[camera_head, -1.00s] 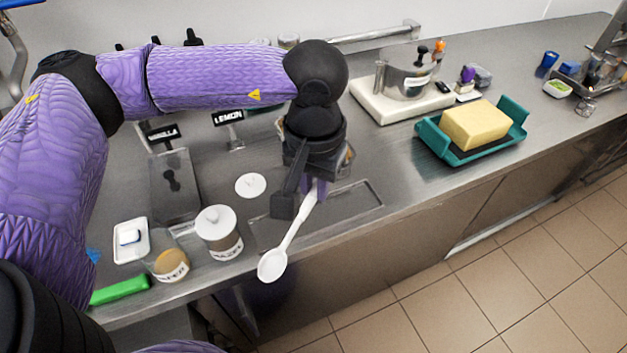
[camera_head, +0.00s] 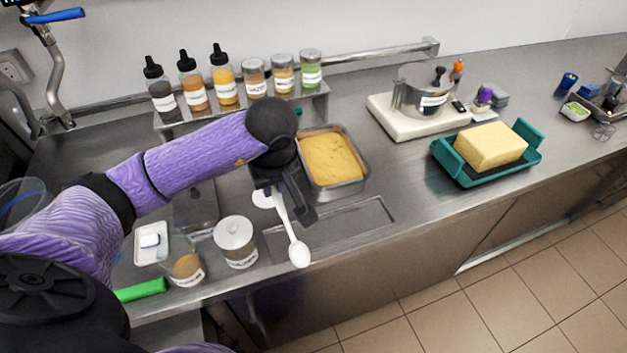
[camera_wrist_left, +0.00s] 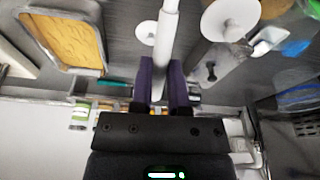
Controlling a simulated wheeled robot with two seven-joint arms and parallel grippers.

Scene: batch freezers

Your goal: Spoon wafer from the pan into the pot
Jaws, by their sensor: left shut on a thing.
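My left gripper (camera_head: 282,200) is shut on the handle of a white spoon (camera_head: 291,232). The spoon's bowl hangs down toward the counter's front edge and looks empty. In the left wrist view, the purple fingers (camera_wrist_left: 162,88) grip the white handle (camera_wrist_left: 166,38). A metal pan (camera_head: 345,187) filled with a tan-yellow mass sits just right of the gripper; it also shows in the left wrist view (camera_wrist_left: 101,68). A metal pot (camera_head: 408,100) stands on a pale base farther right. I cannot read which label marks the wafer. My right gripper is not in view.
A lidded white jar (camera_head: 236,245), an amber jar (camera_head: 187,270) and a white dish (camera_head: 151,243) stand front left. Several bottles and jars line a back rack (camera_head: 185,122). A teal tray (camera_head: 455,167) holds a yellow block. A recessed panel (camera_head: 345,226) is clear.

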